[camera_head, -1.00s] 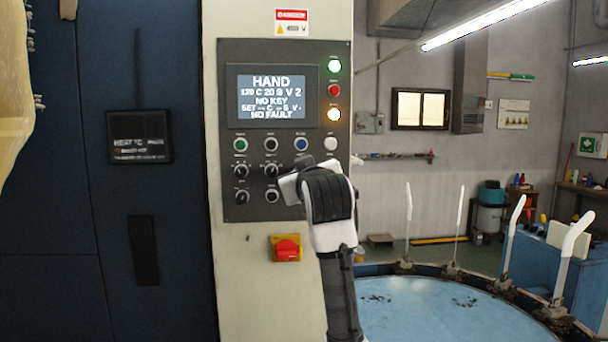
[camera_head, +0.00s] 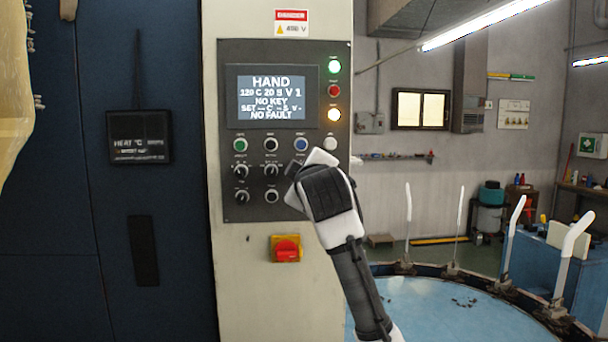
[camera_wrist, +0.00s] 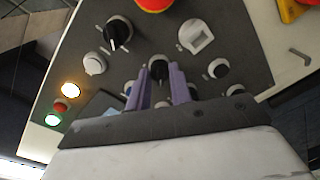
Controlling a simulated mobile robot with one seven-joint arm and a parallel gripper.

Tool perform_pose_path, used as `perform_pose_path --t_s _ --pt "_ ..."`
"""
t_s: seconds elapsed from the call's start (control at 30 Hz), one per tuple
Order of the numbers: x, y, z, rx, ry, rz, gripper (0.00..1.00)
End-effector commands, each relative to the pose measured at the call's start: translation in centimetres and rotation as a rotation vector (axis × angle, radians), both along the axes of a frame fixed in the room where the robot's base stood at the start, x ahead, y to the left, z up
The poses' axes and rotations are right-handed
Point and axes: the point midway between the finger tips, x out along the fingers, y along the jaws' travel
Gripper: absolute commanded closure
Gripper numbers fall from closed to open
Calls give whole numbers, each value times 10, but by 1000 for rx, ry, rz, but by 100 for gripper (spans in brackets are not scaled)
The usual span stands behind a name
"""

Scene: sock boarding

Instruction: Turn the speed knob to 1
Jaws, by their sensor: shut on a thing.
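In the wrist view, a black knob (camera_wrist: 160,70) with a pale pointer mark sits between the two purple fingers of my gripper (camera_wrist: 161,82). The fingers are closed on its sides. In the head view my gripper (camera_head: 294,180) is at the right part of the control panel (camera_head: 230,212), and my wrist hides the held knob there. The panel display (camera_head: 272,95) reads HAND, 120 C 20 S V 1, NO KEY, NO FAULT. The knob's scale is too small to read.
Several other knobs (camera_head: 241,170) and round buttons (camera_head: 240,145) lie left of and above my gripper. A larger black knob (camera_wrist: 117,33) shows in the wrist view. A red and yellow switch (camera_head: 286,249) is below the panel. A blue round table (camera_head: 440,310) stands at right.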

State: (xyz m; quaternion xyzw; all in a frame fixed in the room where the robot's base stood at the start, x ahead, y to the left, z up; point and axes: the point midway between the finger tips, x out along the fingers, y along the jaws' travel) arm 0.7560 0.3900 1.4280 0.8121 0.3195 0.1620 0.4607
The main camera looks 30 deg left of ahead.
Motion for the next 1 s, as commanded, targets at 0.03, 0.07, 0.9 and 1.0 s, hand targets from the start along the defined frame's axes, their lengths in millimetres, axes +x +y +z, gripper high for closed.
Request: perform_pose_path --t_s 0.03,0.07,0.9,1.0 --pt "-1 0 0 -10 -9 0 100" --pt "-1 0 0 -15 -13 1 100" --pt "-1 0 0 -32 -27 1 57" --pt "0 0 0 -32 -27 1 57"
